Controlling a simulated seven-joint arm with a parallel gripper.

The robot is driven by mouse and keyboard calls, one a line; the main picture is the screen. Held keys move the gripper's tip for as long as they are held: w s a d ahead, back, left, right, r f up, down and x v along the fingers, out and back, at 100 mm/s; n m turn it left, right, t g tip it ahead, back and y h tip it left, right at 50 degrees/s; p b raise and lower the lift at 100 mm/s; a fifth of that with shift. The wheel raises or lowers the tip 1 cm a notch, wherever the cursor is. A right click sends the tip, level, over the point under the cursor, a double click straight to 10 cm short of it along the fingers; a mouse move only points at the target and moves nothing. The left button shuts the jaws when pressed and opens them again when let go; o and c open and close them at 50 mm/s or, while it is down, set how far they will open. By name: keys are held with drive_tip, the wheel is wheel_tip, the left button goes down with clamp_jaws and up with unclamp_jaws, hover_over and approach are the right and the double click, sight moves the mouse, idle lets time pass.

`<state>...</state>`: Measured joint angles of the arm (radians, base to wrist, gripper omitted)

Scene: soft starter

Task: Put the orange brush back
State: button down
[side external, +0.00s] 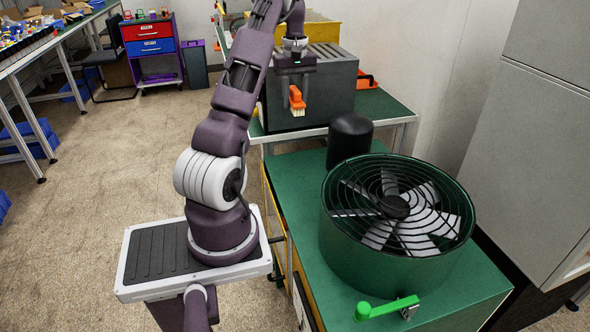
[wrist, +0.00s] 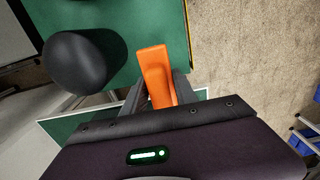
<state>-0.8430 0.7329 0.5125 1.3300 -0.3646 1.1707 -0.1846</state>
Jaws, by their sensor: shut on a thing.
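The orange brush (side external: 297,100) hangs from my gripper (side external: 295,84) in the side external view, with its pale bristles pointing down. My gripper is shut on the brush and holds it in front of the grey ribbed box on the far green table. In the wrist view the orange brush (wrist: 155,72) sits between the fingers of my gripper (wrist: 158,92), its handle pointing away from the wrist. The bristles are hidden in the wrist view.
A green-housed fan (side external: 395,215) and a black rounded cylinder (side external: 349,140) stand on the near green bench. A green handle (side external: 388,308) lies at its front. The grey box (side external: 325,88) is behind the brush. An orange-red item (side external: 367,80) is right of it.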

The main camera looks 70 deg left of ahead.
sight(295, 169)
wheel_tip(295, 169, down, 22)
drive_tip(key=shift+r, duration=0.1)
drive_tip(key=c, duration=1)
unclamp_jaws()
drive_tip(key=shift+o, duration=0.2)
